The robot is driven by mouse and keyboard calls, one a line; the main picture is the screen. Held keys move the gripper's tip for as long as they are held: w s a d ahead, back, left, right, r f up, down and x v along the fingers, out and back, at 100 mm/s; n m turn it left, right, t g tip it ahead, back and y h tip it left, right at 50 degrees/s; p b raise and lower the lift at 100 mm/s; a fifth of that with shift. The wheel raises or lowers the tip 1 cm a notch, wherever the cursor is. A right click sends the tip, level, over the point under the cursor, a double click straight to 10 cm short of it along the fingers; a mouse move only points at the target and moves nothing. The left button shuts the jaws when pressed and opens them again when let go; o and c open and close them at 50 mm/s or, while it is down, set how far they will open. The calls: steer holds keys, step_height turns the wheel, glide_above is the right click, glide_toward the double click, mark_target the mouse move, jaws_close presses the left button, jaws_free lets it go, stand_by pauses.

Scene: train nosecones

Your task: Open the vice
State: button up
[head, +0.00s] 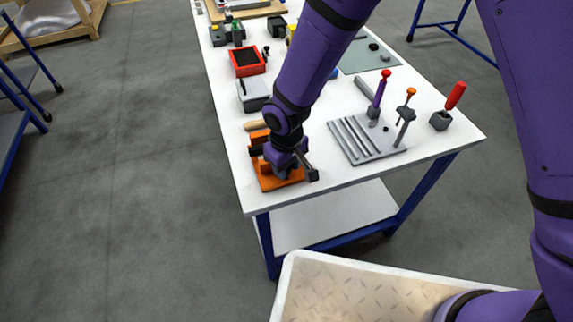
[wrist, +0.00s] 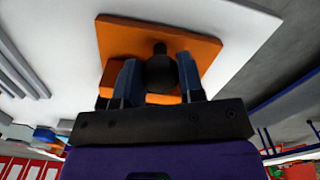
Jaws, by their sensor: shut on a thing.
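The orange vice (head: 266,183) sits near the front left corner of the white workbench. Its base plate also shows in the wrist view (wrist: 120,36). My gripper (head: 284,170) points down over the vice and hides much of it in the head view. In the wrist view, the two blue fingers of my gripper (wrist: 158,62) are on either side of a dark round part of the vice (wrist: 161,73), and the gripper is shut on it. A dark grey bar end (head: 312,174) shows at the vice's right side. The gap between the vice's jaws is hidden.
A grooved grey rack (head: 362,140) with upright tools stands to the right on the workbench (head: 222,88). A wooden handle (head: 257,125), a grey box (head: 254,94) and a red bin (head: 247,62) lie behind the vice. The bench's front edge is close to the vice.

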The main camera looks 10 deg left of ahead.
steer(key=o, duration=0.6)
steer(key=shift+w+a, duration=0.1)
steer(key=shift+a, duration=0.05)
steer(key=shift+o, duration=0.2)
step_height(320, 180, up, 11)
steer(key=shift+f, duration=0.1)
